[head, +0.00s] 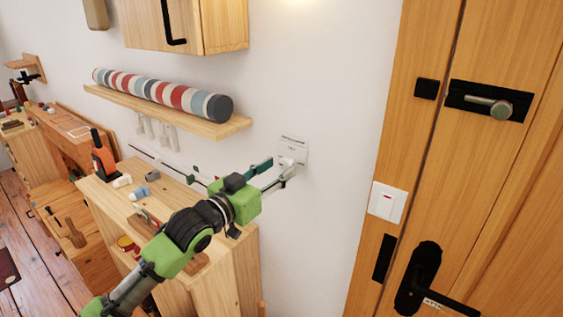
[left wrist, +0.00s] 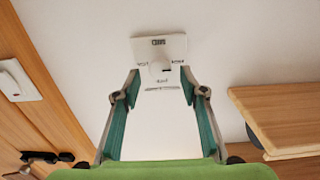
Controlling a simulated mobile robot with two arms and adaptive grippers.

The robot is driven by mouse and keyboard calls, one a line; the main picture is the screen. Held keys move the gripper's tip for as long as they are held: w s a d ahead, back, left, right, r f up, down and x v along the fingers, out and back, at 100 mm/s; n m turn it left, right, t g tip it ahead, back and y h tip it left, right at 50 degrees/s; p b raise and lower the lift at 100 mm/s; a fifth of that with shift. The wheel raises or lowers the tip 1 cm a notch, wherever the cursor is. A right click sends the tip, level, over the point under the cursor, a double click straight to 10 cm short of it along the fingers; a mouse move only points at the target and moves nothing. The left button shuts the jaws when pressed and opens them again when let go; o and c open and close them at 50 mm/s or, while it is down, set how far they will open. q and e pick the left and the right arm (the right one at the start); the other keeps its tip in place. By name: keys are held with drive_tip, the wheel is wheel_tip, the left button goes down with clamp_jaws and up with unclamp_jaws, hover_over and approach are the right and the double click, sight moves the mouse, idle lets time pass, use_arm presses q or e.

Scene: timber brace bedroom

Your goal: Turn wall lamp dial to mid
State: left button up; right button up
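The wall lamp dial is a white plate (head: 293,145) with small printed markings, mounted on the white wall. Its round white knob (left wrist: 160,69) shows at the middle of the plate in the left wrist view. My left gripper (head: 280,171) is at the dial with its fingers spread apart. In the left wrist view the fingertips (left wrist: 159,77) lie to either side of the knob, with a gap visible on each side. I cannot tell whether the tips touch the plate. The knob's setting is too small to read. My right gripper is in neither view.
A white light switch (head: 387,202) is on the wooden frame beside the door (head: 500,160), which has a black handle (head: 425,280). A shelf (head: 215,125) holds a striped roll (head: 160,91).

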sight(288, 163)
use_arm(q)
drive_tip(key=shift+x, duration=1.3)
drive_tip(key=c, duration=1.1)
drive_tip(key=shift+p, duration=0.3)
